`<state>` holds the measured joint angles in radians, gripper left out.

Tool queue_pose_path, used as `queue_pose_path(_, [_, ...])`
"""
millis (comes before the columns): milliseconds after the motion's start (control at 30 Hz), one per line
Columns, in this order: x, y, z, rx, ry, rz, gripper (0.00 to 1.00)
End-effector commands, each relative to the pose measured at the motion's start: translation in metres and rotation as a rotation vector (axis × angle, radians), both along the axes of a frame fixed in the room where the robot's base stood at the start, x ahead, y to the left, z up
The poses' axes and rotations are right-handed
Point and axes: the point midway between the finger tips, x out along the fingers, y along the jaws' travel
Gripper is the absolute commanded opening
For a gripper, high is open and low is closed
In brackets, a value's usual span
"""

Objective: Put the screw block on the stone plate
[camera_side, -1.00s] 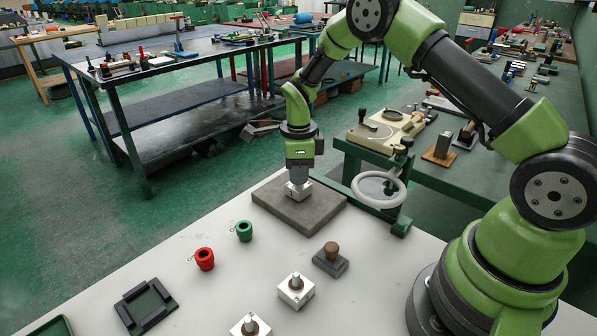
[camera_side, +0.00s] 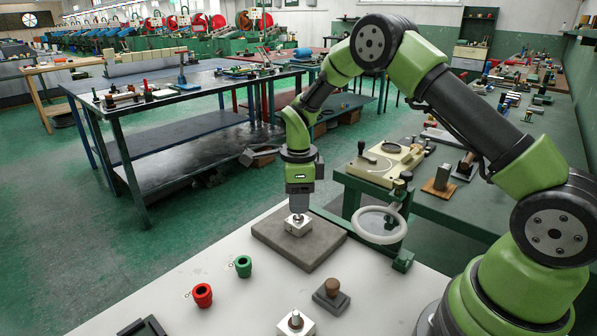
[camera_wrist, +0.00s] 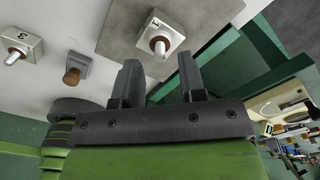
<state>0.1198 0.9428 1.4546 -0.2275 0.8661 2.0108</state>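A white screw block (camera_side: 298,226) marked 1, with a screw standing in its top, rests on the grey stone plate (camera_side: 313,258). In the wrist view the same block (camera_wrist: 160,37) sits on the plate (camera_wrist: 118,35), just beyond my fingertips. My gripper (camera_side: 299,210) is right above the block and points down. In the wrist view the two fingers of my gripper (camera_wrist: 160,72) stand apart with nothing between them. A second white screw block (camera_side: 296,324) is on the white table, partly cut off; the wrist view shows a block marked 3 (camera_wrist: 18,45).
A wooden-knobbed grey block (camera_side: 331,294) stands in front of the plate. A green pot (camera_side: 243,266) and a red pot (camera_side: 202,295) stand to the left. A dark square frame (camera_side: 143,328) is at the lower edge. A handwheel (camera_side: 381,225) is close right of the plate.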

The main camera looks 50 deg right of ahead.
Motion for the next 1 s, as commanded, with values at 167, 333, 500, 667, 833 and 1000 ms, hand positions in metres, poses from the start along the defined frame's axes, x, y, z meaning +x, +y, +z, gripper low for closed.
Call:
queue_pose_path(167, [0.0,0.0,0.043,-0.001,-0.006,0.0,0.38])
queue_pose_path(333, [0.001,0.0,0.075,-0.001,-0.005,0.001,0.38])
queue_pose_path(500, [0.0,0.0,0.093,0.001,-0.002,0.001,0.38])
queue_pose_path(667, [-0.001,0.0,0.099,0.0,-0.003,0.008,0.38])
queue_pose_path(833, [-0.014,0.009,0.132,0.005,-0.068,0.189,0.38])
queue_pose_path(1000, [-0.058,0.029,0.19,-0.02,-0.209,0.609,0.38])
